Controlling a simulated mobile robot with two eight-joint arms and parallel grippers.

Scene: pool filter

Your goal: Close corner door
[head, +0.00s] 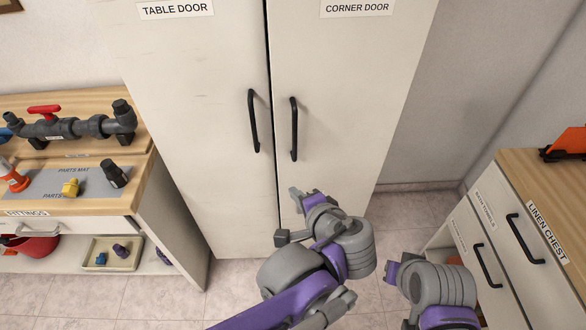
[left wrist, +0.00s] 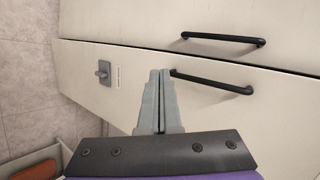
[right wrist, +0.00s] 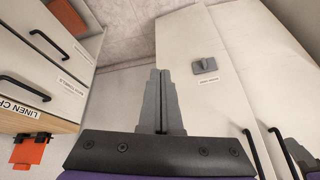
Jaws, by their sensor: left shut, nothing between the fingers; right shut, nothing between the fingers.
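The corner door (head: 345,75) is the right-hand white door of the tall cabinet, with a black bar handle (head: 294,128). Its face looks nearly level with the table door (head: 190,90). A thin dark seam runs between them; I cannot tell if it is fully shut. My left gripper (head: 300,197) is shut and empty, in front of the corner door's lower part. In the left wrist view its fingertips (left wrist: 160,72) overlap the handle's lower end (left wrist: 176,73); contact is unclear. My right gripper is shut and empty; its fingertips (right wrist: 160,72) point towards the floor beside the cabinet.
A small grey latch (left wrist: 103,73) sits low on the corner door. The linen chest (head: 540,245) stands at the right, with an orange item (head: 570,142) on top. A fittings bench (head: 100,205) stands at the left. Tiled floor (head: 405,215) is free between cabinet and chest.

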